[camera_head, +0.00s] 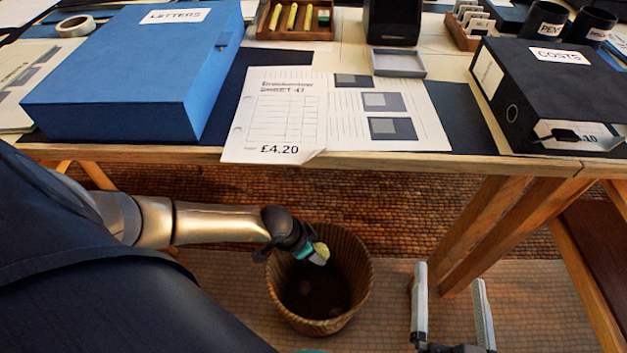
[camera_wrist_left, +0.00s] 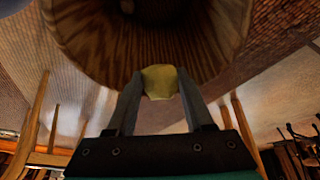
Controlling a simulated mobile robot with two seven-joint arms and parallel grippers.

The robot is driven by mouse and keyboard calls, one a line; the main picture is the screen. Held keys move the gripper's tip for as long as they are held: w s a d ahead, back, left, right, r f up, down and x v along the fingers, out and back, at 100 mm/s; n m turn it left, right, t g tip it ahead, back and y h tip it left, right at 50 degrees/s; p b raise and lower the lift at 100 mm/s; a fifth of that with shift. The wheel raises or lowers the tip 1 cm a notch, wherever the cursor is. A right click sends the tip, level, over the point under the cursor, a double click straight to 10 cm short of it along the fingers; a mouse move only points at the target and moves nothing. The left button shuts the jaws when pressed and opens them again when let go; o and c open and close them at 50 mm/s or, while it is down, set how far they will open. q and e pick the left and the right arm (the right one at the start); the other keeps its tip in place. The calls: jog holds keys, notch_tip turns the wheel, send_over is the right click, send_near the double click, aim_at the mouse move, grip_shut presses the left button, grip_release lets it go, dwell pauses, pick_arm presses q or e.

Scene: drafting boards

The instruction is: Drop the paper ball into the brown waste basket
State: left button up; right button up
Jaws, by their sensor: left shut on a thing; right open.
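The paper ball (camera_head: 321,250) is small and pale yellow. My left gripper (camera_head: 312,254) is shut on it and holds it over the upper part of the basket's mouth. In the left wrist view the ball (camera_wrist_left: 159,81) sits between the two fingertips of the left gripper (camera_wrist_left: 158,88), with the basket's opening beyond. The brown waste basket (camera_head: 352,290) stands upright on the floor below the table edge. Its inside is dark, with a few dim lumps at the bottom that I cannot make out. My right gripper (camera_head: 452,295) is open and empty, to the right of the basket.
The wooden table (camera_head: 400,160) overhangs behind the basket, and its slanted leg (camera_head: 490,235) stands to the right. On top are a blue letters box (camera_head: 140,80), printed sheets (camera_head: 280,115) and a black costs file (camera_head: 540,95). The floor between basket and right gripper is clear.

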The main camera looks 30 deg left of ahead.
pick_arm(q)
jog(key=shift+f, duration=0.1)
jog(key=o, duration=1.4)
jog(key=shift+c, duration=0.2)
